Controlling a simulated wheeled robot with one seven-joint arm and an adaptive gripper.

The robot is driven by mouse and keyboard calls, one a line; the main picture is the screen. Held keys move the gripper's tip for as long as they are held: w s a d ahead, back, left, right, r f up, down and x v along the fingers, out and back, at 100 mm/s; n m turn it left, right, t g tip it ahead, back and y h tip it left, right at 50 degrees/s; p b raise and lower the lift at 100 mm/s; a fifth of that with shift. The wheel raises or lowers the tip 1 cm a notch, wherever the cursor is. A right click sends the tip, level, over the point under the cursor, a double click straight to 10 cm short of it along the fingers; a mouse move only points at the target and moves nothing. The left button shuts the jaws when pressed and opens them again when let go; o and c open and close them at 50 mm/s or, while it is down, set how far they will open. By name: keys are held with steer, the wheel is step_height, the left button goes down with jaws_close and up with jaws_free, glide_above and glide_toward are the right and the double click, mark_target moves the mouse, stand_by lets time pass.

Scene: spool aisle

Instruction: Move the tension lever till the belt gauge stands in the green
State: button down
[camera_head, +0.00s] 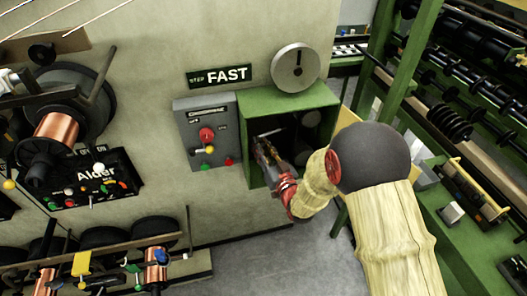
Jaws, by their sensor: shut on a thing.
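My gripper (263,150) is at the left side of the opening of a green cabinet (290,100), with my arm reaching in from the lower right. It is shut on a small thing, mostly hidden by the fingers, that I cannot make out. I cannot pick out the tension lever for certain. A round grey disc (296,68) with a dark mark, perhaps the belt gauge, stands on top of the cabinet. No green zone can be read on it from here.
Left of the cabinet, a grey control box (207,132) has a red knob and a yellow-tipped handle. A "FAST" sign (220,76) hangs above. Copper spools (60,130) and an "Alder" panel (92,178) are at left. A green rack (420,60) stands at right.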

mark_target(261, 143)
steer(key=shift+a+r+m+t+b, duration=0.1)
steer(key=shift+r+m+t+b, duration=0.35)
steer(key=shift+r+m, duration=1.2)
steer(key=shift+f+m, duration=0.15)
steer(key=shift+m, duration=0.1)
steer(key=c, duration=1.5)
jaws_free()
steer(key=v, duration=1.2)
